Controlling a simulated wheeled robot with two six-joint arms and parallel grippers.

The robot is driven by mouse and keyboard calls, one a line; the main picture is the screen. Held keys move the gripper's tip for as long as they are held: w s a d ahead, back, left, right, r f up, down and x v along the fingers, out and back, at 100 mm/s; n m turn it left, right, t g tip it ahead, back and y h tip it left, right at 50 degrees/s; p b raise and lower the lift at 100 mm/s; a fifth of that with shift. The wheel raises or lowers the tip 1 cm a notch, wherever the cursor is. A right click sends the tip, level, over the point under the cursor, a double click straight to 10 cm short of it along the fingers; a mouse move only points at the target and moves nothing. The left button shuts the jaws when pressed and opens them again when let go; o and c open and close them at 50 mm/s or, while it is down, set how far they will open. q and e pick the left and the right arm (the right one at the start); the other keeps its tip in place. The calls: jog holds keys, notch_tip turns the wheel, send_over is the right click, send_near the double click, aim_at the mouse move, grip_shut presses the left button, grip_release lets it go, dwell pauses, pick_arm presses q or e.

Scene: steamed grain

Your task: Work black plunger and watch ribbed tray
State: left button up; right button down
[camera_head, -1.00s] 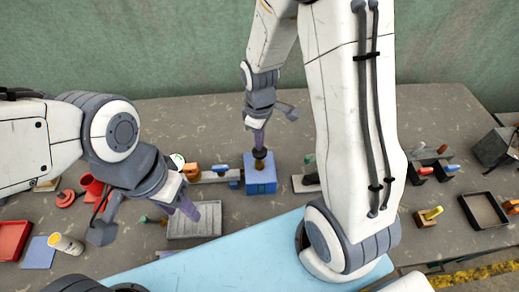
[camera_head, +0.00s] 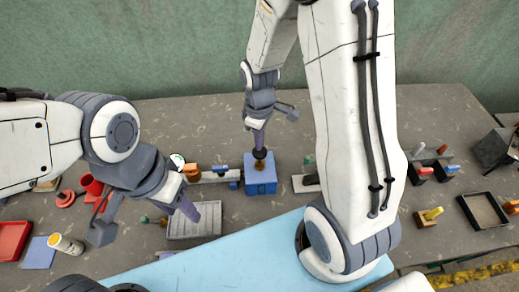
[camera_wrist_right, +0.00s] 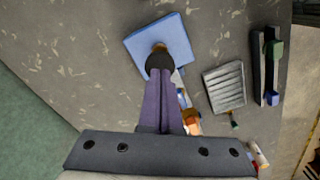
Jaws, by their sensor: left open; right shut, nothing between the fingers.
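The black plunger (camera_head: 260,153) stands on top of a blue box (camera_head: 262,182) near the middle of the table. It also shows in the right wrist view (camera_wrist_right: 158,62), with the blue box (camera_wrist_right: 174,38) below it. My right gripper (camera_head: 259,143) is shut and empty, its fingertips right at the plunger's top; I cannot tell whether they touch. The ribbed grey tray (camera_head: 194,226) lies left of and nearer than the blue box, and shows in the right wrist view (camera_wrist_right: 225,88). My left gripper (camera_head: 148,224) is open above the tray's left side, with one finger overlapping its edge.
A light blue panel (camera_head: 240,254) lies along the front. Red parts (camera_head: 91,184), a red tray (camera_head: 12,239) and a yellow-white canister (camera_head: 66,244) are at left. A black-rimmed tray (camera_head: 483,211) and small coloured tools are at right. Bare table lies behind the blue box.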

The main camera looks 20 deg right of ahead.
jog(key=shift+f, duration=0.15)
dwell(0.4)
jog(key=shift+f+b, duration=1.9)
jog(key=shift+f, duration=0.45)
notch_tip(320, 180, up, 8)
jog(key=p, duration=0.7)
jog(key=shift+f, duration=0.1)
dwell(0.8)
